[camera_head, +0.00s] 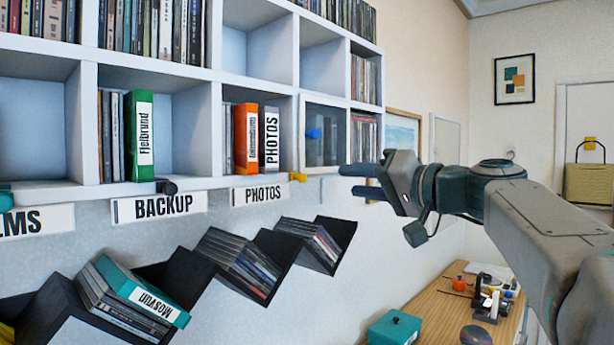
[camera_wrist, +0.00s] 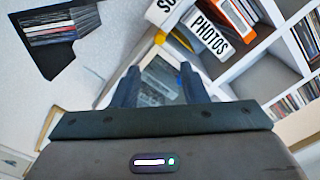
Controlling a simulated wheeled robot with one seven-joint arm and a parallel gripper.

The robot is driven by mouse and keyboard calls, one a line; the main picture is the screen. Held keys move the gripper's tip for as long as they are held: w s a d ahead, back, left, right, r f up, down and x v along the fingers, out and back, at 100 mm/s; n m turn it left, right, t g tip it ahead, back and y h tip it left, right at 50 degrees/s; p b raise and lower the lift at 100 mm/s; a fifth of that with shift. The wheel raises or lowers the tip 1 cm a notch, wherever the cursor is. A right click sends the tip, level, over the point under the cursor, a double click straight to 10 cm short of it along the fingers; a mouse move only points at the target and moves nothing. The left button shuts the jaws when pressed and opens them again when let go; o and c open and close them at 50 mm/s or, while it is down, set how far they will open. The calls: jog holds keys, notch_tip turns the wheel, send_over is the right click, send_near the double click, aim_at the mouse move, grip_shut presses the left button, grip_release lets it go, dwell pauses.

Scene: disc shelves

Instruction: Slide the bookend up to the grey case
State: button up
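The grey case (camera_head: 271,138), marked PHOTOS, stands upright in the PHOTOS compartment, right of an orange case; it also shows in the wrist view (camera_wrist: 208,34). A yellow piece, which looks like the bookend (camera_head: 298,177), sits at the compartment's lower right front edge. In the wrist view the yellow bookend (camera_wrist: 182,40) lies beside the grey case, with a small yellow knob in front; most of its body is hidden. A gap appears between it and the case. My gripper (camera_head: 347,180) is open and empty, right of the bookend and apart from it. Its fingers are spread in the wrist view (camera_wrist: 161,76).
A glass-fronted compartment (camera_head: 323,135) with a blue knob lies right of the PHOTOS compartment. The PHOTOS label (camera_head: 260,194) hangs below the shelf edge. Black angled racks (camera_head: 325,243) with discs are mounted lower down. A wooden desk (camera_head: 440,310) holds small items and a teal box (camera_head: 394,328).

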aim_at(305, 178)
jog(key=p+x, duration=0.4)
jog(key=x, duration=0.8)
jog(key=shift+f, duration=0.1)
grip_shut()
jog(key=shift+s, duration=0.1)
